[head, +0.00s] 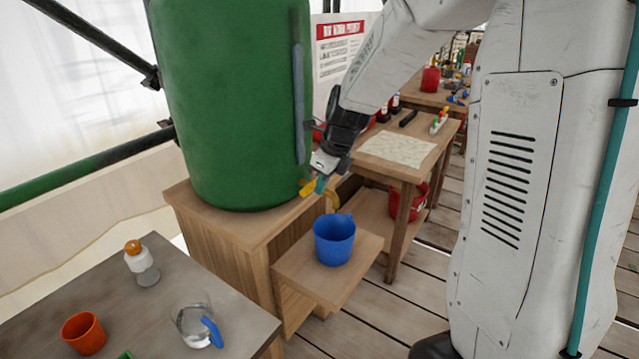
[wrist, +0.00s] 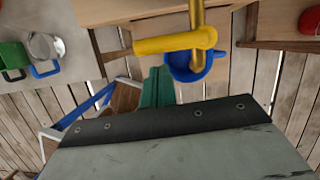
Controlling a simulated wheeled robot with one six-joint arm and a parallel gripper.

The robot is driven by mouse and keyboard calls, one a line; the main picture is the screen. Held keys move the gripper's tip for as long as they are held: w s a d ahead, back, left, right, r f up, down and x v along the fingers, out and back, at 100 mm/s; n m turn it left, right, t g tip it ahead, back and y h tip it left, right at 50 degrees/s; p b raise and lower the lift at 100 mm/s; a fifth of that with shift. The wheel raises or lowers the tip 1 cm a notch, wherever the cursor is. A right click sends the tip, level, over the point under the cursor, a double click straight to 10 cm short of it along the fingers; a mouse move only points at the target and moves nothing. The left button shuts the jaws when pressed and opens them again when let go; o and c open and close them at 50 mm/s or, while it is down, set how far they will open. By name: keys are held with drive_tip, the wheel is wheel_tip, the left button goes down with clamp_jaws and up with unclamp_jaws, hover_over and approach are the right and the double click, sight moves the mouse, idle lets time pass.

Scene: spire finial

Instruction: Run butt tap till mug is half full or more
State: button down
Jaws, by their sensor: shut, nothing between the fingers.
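The green water butt (head: 235,110) stands on a wooden stand. Its yellow tap (head: 306,188) is at the butt's lower right and also shows in the wrist view (wrist: 176,42), with its lever pointing left there. The blue mug (head: 333,242) stands upright on a low wooden shelf below the tap; in the wrist view the mug (wrist: 190,68) is partly hidden by the tap. The water level in it cannot be made out, and I see no clear stream. My gripper (head: 320,186) is shut and empty, its teal fingertips (wrist: 157,86) close to the tap lever; contact is unclear.
A grey table (head: 150,310) at front left holds an orange cup (head: 84,333), a white bottle (head: 141,262) and a clear jug (head: 197,322) with a blue handle. A wooden bench (head: 405,148) with paper and tools stands behind right. Plank floor (head: 390,310) is open right of the shelf.

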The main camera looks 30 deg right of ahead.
drive_tip(key=s+d+f+v, duration=0.1)
drive_tip(key=s+v, duration=0.1)
drive_tip(key=v, duration=0.9)
drive_tip(key=s+a+n+h, duration=0.1)
drive_tip(key=s+a+n, duration=0.3)
drive_tip(key=s+n, duration=0.9)
drive_tip(key=s+a+r+n+g, duration=0.1)
drive_tip(key=s+a+n, duration=0.4)
drive_tip(key=s+n, duration=0.8)
drive_tip(key=n, duration=0.3)
drive_tip(key=shift+r+n+g+h, duration=0.25)
drive_tip(key=shift+n+g+h, duration=0.05)
drive_tip(key=shift+n+h, duration=0.1)
drive_tip(key=shift+a, duration=0.15)
